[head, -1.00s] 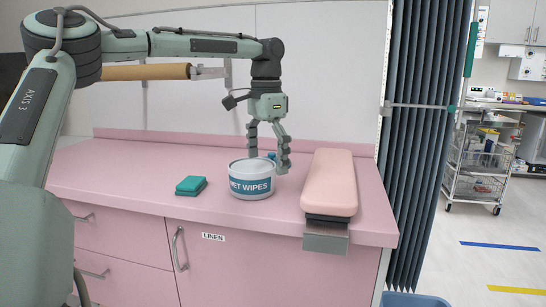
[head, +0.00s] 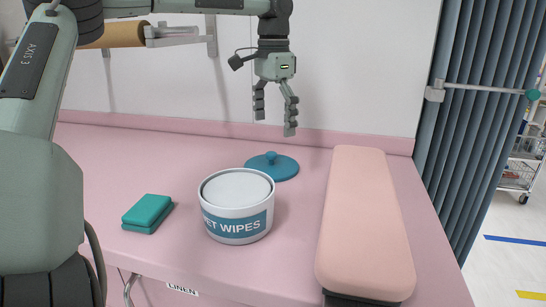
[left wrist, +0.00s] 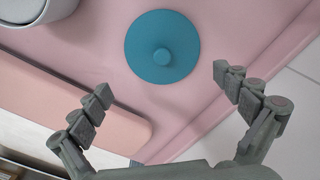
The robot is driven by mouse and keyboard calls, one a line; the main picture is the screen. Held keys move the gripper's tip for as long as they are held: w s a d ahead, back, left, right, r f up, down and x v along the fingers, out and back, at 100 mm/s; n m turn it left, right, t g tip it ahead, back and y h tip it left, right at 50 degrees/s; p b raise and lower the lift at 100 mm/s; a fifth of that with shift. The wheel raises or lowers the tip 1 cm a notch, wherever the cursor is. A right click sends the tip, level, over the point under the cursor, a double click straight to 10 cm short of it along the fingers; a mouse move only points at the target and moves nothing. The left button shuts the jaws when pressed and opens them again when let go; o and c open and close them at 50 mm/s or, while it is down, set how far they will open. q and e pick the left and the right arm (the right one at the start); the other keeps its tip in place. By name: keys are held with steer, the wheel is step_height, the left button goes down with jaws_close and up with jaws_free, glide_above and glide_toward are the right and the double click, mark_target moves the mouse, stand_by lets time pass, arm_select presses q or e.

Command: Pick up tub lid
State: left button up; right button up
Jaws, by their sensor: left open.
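The tub lid (head: 272,166) is a round blue disc with a small knob on top. It lies flat on the pink counter behind the wet wipes tub (head: 237,206). In the left wrist view the lid (left wrist: 162,47) shows whole, beyond the fingertips and roughly between them. My left gripper (head: 275,112) is open and empty, pointing down above the counter behind the lid. In the left wrist view its fingers (left wrist: 162,82) are spread wide and touch nothing. My right gripper is in neither view.
A pink padded rest (head: 363,220) lies on the counter right of the lid. Teal folded pads (head: 148,213) lie left of the tub. The pink counter (head: 190,160) is clear left of the lid. A white wall (head: 350,70) stands behind, and a dark curtain (head: 490,110) hangs at right.

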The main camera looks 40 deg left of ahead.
mark_target(271, 153)
arm_select(q)
steer(key=shift+w+a+f, duration=0.1)
steer(key=shift+w, duration=0.05)
steer(key=shift+f, duration=0.3)
steer(key=f, duration=0.6)
steer(key=shift+s+a+f, duration=0.15)
steer(key=shift+s, duration=0.15)
steer(key=shift+f, duration=0.3)
steer(key=c, duration=2.3)
jaws_close()
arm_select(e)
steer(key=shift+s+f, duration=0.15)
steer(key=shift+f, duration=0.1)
